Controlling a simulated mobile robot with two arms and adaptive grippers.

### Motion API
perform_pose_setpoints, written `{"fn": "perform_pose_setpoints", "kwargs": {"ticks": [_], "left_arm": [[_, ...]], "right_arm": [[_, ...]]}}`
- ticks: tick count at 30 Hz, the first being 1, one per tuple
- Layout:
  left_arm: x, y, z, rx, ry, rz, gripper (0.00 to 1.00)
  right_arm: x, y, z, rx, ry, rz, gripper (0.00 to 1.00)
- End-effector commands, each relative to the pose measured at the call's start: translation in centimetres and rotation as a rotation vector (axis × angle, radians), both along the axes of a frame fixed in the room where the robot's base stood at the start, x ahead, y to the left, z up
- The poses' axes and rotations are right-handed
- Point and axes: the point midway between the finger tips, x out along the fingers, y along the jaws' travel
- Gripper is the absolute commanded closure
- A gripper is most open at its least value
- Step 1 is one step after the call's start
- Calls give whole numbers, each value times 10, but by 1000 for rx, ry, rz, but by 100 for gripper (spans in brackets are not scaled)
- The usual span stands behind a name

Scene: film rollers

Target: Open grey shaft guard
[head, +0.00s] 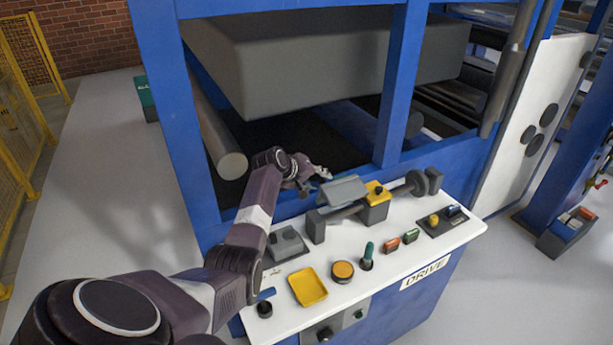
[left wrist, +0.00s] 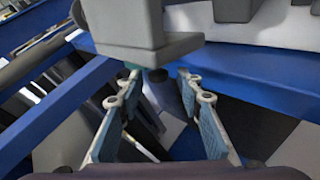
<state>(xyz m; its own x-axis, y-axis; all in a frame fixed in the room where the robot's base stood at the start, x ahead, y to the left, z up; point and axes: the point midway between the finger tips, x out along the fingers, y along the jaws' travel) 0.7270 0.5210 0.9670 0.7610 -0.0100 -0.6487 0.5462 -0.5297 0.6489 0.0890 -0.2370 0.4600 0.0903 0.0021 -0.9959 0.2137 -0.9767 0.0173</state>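The grey shaft guard (head: 343,190) is a folded plate over the shaft at the back of the white drive panel (head: 385,250). Its face looks tilted, and the shaft shows below and beside it. My left gripper (head: 318,174) is just behind and left of the guard's upper edge; the head view does not show clearly whether they touch. In the left wrist view, my left gripper (left wrist: 160,78) has its two fingers wide apart with nothing between them. A grey block-like part lies just beyond the fingertips; I cannot tell whether it is the guard. My right gripper is not in view.
A yellow-topped grey block (head: 376,200) stands right of the guard. A yellow tray (head: 308,287), an orange button (head: 343,271) and a green knob (head: 367,256) are in front. Blue frame posts (head: 401,80) and a grey roller (head: 222,140) are behind.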

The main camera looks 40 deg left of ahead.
Motion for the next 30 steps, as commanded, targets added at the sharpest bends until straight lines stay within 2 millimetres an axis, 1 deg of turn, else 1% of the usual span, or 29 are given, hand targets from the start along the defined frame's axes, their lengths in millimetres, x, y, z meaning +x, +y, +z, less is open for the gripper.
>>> {"fn": "perform_pose_setpoints", "kwargs": {"ticks": [12,18,24,30], "left_arm": [[-50,3,41,4,0,2,66],[-70,4,59,2,-1,4,66],[-79,4,66,2,0,3,66],[-80,4,67,2,0,3,66]], "right_arm": [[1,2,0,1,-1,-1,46],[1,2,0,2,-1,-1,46],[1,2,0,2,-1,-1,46],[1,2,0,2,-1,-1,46]]}}
